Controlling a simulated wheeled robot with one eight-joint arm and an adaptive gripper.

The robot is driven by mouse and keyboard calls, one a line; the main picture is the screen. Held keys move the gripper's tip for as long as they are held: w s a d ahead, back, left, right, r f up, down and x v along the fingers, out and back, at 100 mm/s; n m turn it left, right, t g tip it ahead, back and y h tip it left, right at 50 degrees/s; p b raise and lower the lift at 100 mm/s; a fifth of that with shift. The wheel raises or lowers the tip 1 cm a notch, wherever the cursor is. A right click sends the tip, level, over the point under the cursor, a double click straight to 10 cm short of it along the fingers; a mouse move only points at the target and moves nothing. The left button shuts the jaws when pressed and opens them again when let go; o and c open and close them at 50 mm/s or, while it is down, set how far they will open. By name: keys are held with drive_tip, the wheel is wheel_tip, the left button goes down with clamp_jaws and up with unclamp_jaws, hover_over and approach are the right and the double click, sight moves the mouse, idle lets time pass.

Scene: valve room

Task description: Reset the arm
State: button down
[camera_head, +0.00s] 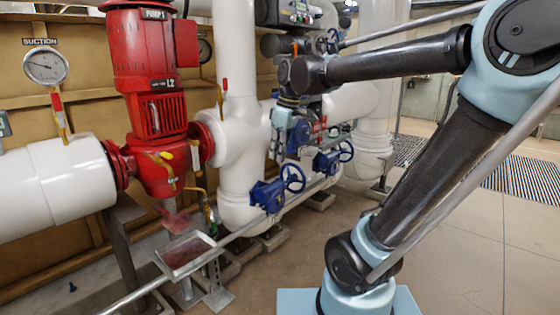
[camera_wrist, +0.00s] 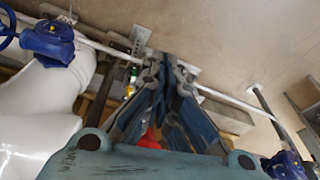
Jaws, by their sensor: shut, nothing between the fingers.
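My arm reaches from its base at the lower right up and over to the pipework in the head view. My gripper (camera_head: 278,152) hangs downward at the arm's end, in front of the white pipes. In the wrist view my gripper (camera_wrist: 166,62) has its blue-grey fingers together, with nothing seen between them. The fingers point toward the floor and a thin rail. Whether any part of it touches the pipes cannot be told.
Blue valves with handwheels (camera_head: 268,195) (camera_head: 330,161) sit near the gripper. A red pump (camera_head: 150,90) and white pipe (camera_head: 58,190) stand left. A metal rail (camera_head: 240,232) runs low in front. Open floor (camera_head: 480,240) lies right.

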drive_tip(key=s+d+f+m+h, duration=0.1)
drive_tip(key=s+d+f+m, duration=0.5)
drive_tip(key=d+f, duration=0.4)
drive_tip(key=s+d+f+m+t+h, duration=0.1)
drive_tip(key=s+d+f+m, duration=0.5)
drive_tip(key=d+f, duration=0.3)
drive_tip(key=shift+s+d+f+t, duration=0.35)
drive_tip(key=shift+s+f, duration=0.15)
drive_tip(key=shift+s, duration=0.1)
drive_tip(key=shift+w+f, duration=0.2)
drive_tip(key=shift+w, duration=0.25)
